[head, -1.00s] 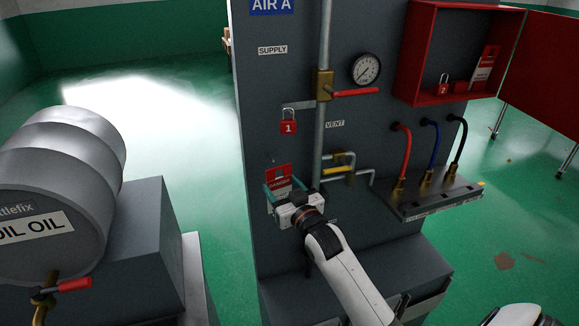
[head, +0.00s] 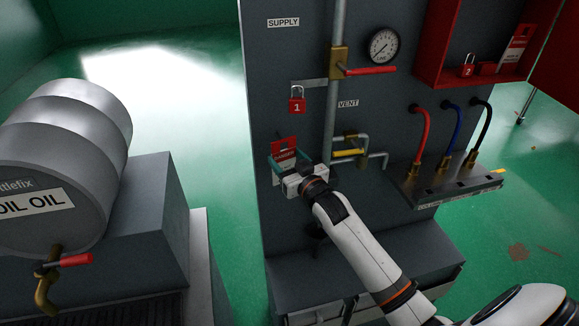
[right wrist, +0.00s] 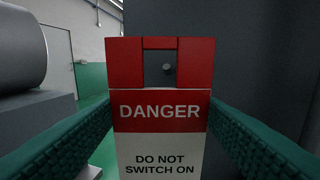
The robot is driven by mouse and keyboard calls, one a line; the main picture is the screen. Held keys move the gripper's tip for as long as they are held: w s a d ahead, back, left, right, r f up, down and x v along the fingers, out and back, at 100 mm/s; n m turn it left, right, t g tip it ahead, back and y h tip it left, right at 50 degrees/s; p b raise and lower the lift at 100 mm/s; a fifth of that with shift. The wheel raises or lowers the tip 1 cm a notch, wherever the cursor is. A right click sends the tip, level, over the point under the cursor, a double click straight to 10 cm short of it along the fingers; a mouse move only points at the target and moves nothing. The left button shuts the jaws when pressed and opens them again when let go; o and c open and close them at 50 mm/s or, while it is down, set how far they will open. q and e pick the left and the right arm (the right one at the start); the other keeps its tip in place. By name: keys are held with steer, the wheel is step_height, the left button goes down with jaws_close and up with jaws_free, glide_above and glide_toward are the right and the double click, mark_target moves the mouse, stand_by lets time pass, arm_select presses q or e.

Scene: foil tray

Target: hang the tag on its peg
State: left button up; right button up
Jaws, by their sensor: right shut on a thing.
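The tag (head: 285,150) is a red and white card reading DANGER, DO NOT SWITCH ON. It is upright in front of the grey cabinet's face. My right gripper (head: 289,164) is shut on it, one teal finger at each side edge. In the right wrist view the tag (right wrist: 160,135) faces me with a square opening in its red top. A small round grey peg end (right wrist: 168,68) shows through that opening, slightly right of its middle. I cannot tell how deep the peg sits relative to the tag. My left gripper is out of view.
Padlock 1 (head: 297,102) hangs just above the tag. A vertical pipe (head: 335,110) with a red-handled valve and a yellow-handled vent valve (head: 349,153) are right of it. A hose block (head: 450,183) projects further right.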

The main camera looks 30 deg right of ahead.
mark_target(287, 156)
steer(key=shift+w+d+f+b, duration=0.15)
steer(key=shift+w+b, duration=0.2)
steer(key=shift+w, duration=0.2)
steer(key=shift+w+d+b, duration=0.15)
steer(key=shift+w+b, duration=0.15)
steer(key=shift+w, duration=0.2)
steer(key=shift+w+d+f+b, duration=0.1)
steer(key=shift+w+d+b, duration=0.05)
steer(key=shift+w+b, duration=0.55)
steer(key=shift+w+d+f, duration=0.15)
steer(key=shift+w+f, duration=0.05)
steer(key=shift+w, duration=0.4)
steer(key=o, duration=1)
steer(key=shift+o, duration=0.2)
